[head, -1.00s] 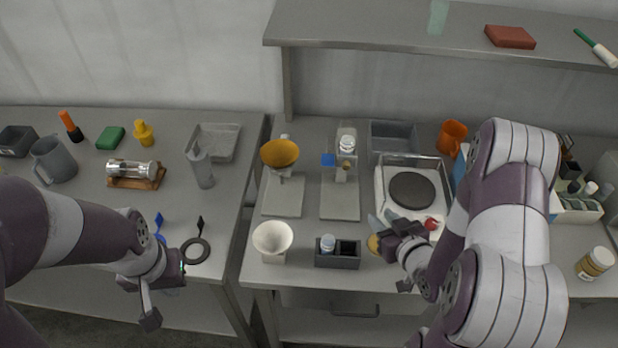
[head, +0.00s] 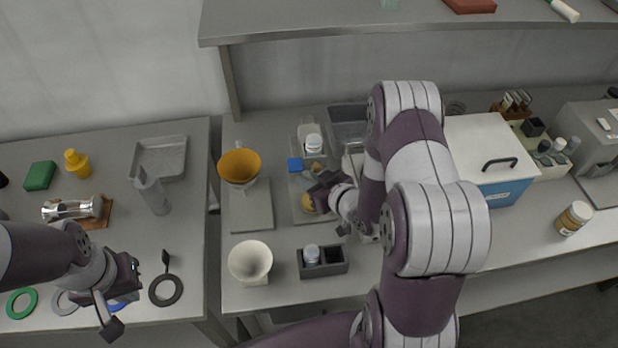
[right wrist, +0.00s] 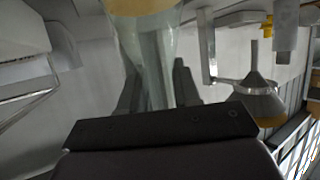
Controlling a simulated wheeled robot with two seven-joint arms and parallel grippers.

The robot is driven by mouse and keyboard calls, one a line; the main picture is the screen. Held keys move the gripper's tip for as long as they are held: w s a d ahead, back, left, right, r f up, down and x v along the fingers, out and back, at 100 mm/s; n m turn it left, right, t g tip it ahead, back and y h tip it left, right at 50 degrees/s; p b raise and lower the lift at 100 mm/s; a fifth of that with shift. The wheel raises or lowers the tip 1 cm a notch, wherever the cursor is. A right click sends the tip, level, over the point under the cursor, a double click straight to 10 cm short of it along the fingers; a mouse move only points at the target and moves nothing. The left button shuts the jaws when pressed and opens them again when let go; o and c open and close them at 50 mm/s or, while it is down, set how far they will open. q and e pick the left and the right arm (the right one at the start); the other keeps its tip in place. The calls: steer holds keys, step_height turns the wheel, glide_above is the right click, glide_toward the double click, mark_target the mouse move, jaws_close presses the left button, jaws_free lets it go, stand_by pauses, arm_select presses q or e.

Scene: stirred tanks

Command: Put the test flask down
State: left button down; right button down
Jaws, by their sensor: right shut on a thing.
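The test flask (right wrist: 150,45) is a clear glass vessel in the right wrist view, with a tan-yellow part at its top end. My right gripper (right wrist: 157,88) is shut on its glass. In the head view my right gripper (head: 318,188) is over the grey stand plate with the blue clamp. Only a yellow part of the flask (head: 308,204) shows clearly there, beside the fingers. I cannot tell whether the flask touches the plate. My left gripper (head: 122,298) is open and empty, near the front of the left table.
An amber funnel (head: 239,166) on a stand is left of my right gripper. A white funnel (head: 250,261) and a dark holder (head: 322,263) with a white-capped bottle stand in front. A blue box (head: 505,190) is to the right. A gap separates the tables.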

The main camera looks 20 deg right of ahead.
steer(key=shift+w+f, duration=0.35)
steer(key=shift+f, duration=0.1)
steer(key=shift+f, duration=0.2)
steer(key=c, duration=0.8)
jaws_free()
steer(key=shift+r, duration=0.1)
steer(key=shift+r, duration=0.15)
steer(key=s+d+r+g+h, duration=0.35)
steer(key=s+g, duration=0.25)
steer(key=s, duration=0.3)
steer(key=s+a+r+m+g, duration=0.3)
steer(key=s+a+r+g, duration=0.2)
steer(key=s+a, duration=0.3)
steer(key=shift+s+r+g, duration=0.15)
steer(key=shift+r+g, duration=0.25)
steer(key=shift+r, duration=0.35)
